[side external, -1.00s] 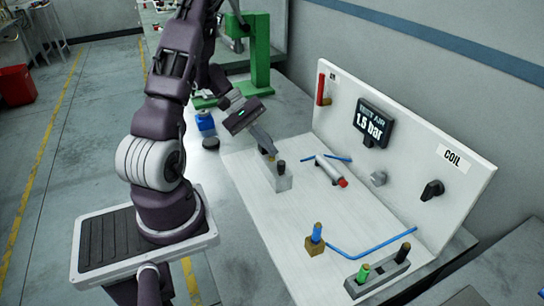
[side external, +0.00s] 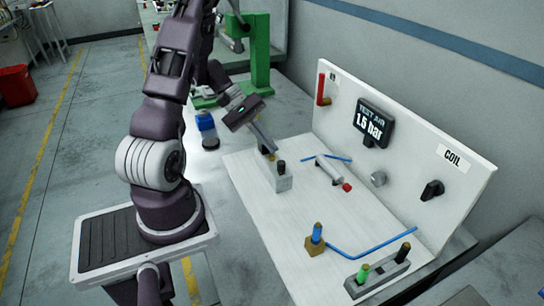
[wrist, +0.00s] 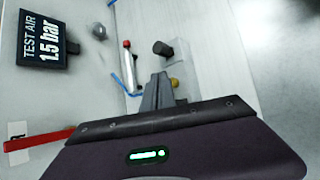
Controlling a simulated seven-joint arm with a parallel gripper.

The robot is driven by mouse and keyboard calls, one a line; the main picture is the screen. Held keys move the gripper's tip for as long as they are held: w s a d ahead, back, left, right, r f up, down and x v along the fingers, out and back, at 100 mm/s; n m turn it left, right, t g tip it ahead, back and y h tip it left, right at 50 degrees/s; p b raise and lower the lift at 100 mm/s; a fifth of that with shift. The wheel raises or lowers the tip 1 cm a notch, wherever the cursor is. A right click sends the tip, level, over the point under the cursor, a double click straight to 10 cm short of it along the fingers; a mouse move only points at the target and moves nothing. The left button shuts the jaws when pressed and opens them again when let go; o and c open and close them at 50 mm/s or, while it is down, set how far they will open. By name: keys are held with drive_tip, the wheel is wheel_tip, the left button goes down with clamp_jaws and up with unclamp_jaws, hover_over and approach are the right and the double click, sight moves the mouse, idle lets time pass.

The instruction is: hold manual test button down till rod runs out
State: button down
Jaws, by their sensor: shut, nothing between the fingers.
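My gripper (side external: 269,149) is shut and empty, fingers pointing down at the grey valve block (side external: 284,183). The brass-yellow button (side external: 272,157) is right at the fingertips; I cannot tell whether they press it or just sit over it. The button also shows beside the fingers in the wrist view (wrist: 175,83). A black knob (side external: 281,167) stands on the same block. In the wrist view the red end (wrist: 127,43) shows too.
An upright white board carries a display reading 1.5 bar (side external: 371,122), a black switch (side external: 432,190) and a red part (side external: 323,89). A brass fitting (side external: 315,243), blue tubing (side external: 372,248) and a grey rack (side external: 379,274) lie in front. A green stand (side external: 260,55) is behind.

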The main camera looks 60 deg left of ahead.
sight(269, 159)
drive_tip(key=shift+r, duration=0.2)
wheel_tip(269, 159, up, 5)
idle(0.6)
drive_tip(key=s+d+r+m+g+y, duration=0.1)
drive_tip(key=s+d+r+m+g, duration=0.1)
drive_tip(key=d+r+m, duration=0.45)
drive_tip(key=s+d+r+m+g+y, duration=0.15)
drive_tip(key=d+r, duration=0.25)
drive_tip(key=d, duration=0.5)
drive_tip(key=s+d+r+m+t+y, duration=0.3)
drive_tip(key=s+d+m+y, duration=0.2)
drive_tip(key=s+m, duration=0.3)
drive_tip(key=shift+s+d+r+t, duration=0.2)
drive_tip(key=shift+s+t, duration=0.15)
drive_tip(key=shift+s, duration=0.3)
